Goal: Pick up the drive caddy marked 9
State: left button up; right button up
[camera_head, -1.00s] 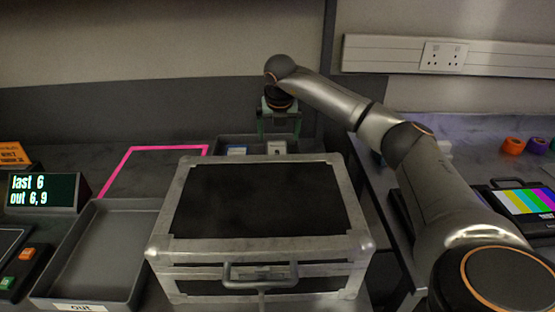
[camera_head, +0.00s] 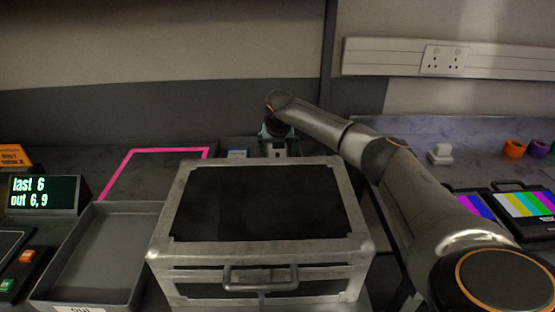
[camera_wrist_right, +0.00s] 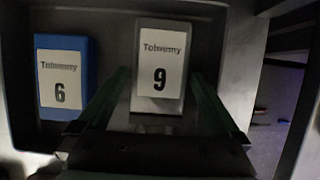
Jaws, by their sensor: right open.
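The drive caddy marked 9 (camera_wrist_right: 159,72) is light grey with a white label and stands in a dark tray behind the case. In the head view only a small pale part of it (camera_head: 279,149) shows under my right gripper (camera_head: 278,140). In the right wrist view my right gripper (camera_wrist_right: 160,105) is open, with one green finger on each side of caddy 9. I cannot tell whether the fingers touch it. A blue caddy marked 6 (camera_wrist_right: 62,78) stands to the left in the same tray. My left gripper is not in view.
A large case (camera_head: 262,200) with a metal frame stands in front of the tray. An empty grey tray (camera_head: 95,255) labelled out is at left, beside a display (camera_head: 42,194) reading "last 6, out 6, 9". A pink outline (camera_head: 150,155) marks the table behind.

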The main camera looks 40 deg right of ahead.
jog(key=c, duration=1.5)
jog(key=shift+r, duration=0.1)
